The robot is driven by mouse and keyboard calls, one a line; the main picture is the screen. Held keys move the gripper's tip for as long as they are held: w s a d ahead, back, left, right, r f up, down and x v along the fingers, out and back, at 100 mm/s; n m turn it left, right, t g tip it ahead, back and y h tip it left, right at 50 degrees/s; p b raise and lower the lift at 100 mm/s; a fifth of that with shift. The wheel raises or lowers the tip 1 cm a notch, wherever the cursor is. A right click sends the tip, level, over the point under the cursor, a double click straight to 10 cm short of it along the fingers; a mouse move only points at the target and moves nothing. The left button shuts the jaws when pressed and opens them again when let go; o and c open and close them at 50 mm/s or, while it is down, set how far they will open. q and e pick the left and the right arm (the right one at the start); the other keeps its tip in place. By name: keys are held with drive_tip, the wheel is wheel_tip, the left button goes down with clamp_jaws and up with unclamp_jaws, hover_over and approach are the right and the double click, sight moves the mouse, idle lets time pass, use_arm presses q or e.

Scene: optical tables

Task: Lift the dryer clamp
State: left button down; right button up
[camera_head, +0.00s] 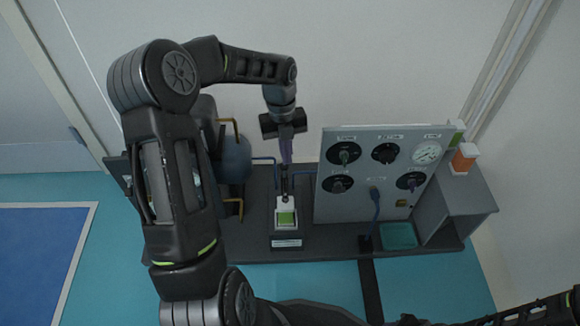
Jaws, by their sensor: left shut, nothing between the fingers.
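My left gripper (286,158) points down in the middle of the view, with its narrow purple-grey fingers together and nothing between them. Just below its tips are thin dark upright parts (284,184), which may be the dryer clamp; they are too small and dark to make out clearly. Whether the fingertips touch them I cannot tell. Below these stands a small white unit with a green face (286,217), on the dark bench. My right gripper is not in view.
A grey panel (361,200) with black knobs and a gauge stands close on the right. A blue-grey tank (235,160) with yellow handles is on the left, partly hidden by my arm. The dark bench (335,243) is clear in front.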

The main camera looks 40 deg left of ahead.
sight(286, 168)
use_arm(q)
drive_tip(key=shift+f, duration=0.15)
drive_tip(key=f+b, duration=0.1)
drive_tip(key=f, duration=0.2)
drive_tip(key=d+f+b, duration=0.1)
drive_tip(key=f+b, duration=0.1)
drive_tip(key=f, duration=0.2)
drive_tip(key=f+b, duration=0.2)
drive_tip(key=f, duration=0.1)
drive_tip(key=shift+s+d+f, duration=0.25)
drive_tip(key=shift+s, duration=0.15)
drive_tip(key=shift+w+a+r+b, duration=0.3)
drive_tip(key=shift+w+a+r, duration=0.1)
drive_tip(key=shift+w+a, duration=0.35)
drive_tip(key=shift+w+a+r+b, duration=0.25)
drive_tip(key=shift+w+a+r, duration=0.15)
drive_tip(key=shift+w+a, duration=0.3)
drive_tip(key=shift+r, duration=0.1)
